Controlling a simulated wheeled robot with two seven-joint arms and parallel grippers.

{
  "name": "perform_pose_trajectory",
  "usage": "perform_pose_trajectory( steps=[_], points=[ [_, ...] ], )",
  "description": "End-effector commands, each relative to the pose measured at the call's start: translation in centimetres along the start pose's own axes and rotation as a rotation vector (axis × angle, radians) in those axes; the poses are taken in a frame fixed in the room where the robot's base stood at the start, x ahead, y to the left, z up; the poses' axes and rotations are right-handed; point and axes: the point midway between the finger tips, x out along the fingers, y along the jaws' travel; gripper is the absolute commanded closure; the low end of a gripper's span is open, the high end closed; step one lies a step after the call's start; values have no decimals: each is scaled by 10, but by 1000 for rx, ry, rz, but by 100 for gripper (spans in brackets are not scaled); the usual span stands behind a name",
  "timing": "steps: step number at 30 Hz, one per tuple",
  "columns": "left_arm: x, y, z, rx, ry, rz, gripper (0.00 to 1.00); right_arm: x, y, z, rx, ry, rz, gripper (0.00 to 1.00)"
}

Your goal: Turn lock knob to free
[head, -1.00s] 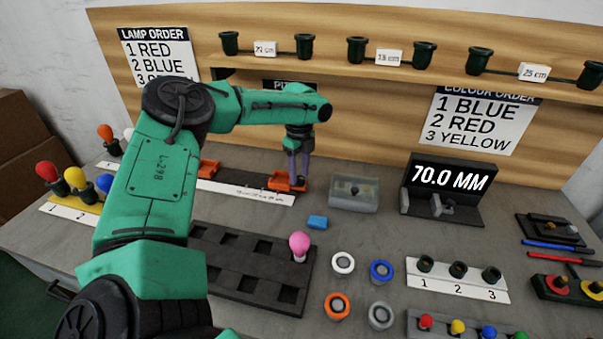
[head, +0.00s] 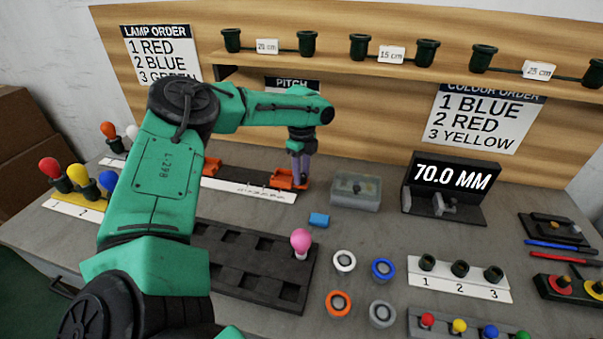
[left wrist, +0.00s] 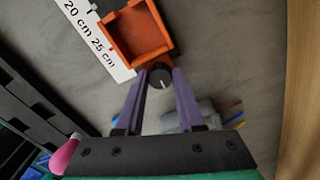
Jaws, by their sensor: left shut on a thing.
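The lock knob (left wrist: 160,77) is a round dark knob with a pale pointer line, at the end of an orange sliding block (left wrist: 138,40) in the left wrist view. My left gripper (left wrist: 161,80) is shut on the knob, with one purple finger on each side of it. In the head view my left gripper (head: 301,180) points down at the right end of the dark rail, beside the orange block (head: 284,179). The fingers hide the knob there. My right gripper is not in view.
A white scale strip (head: 250,190) runs along the rail. A display (head: 452,178) reads 70.0 MM. A black tray (head: 250,262) with a pink bulb (head: 300,241) lies in front.

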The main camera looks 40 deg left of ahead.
Motion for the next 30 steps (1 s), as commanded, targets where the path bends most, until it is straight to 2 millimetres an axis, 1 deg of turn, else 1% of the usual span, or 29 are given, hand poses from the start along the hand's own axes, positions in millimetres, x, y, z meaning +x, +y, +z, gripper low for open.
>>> perform_pose_trajectory(
  steps=[5,21,30],
  points=[
    [1,0,0,-123,0,0,100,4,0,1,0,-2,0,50],
    [0,0,0,-602,0,0,100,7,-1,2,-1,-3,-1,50],
    [0,0,0,-773,0,0,100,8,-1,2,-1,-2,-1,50]
  ],
)
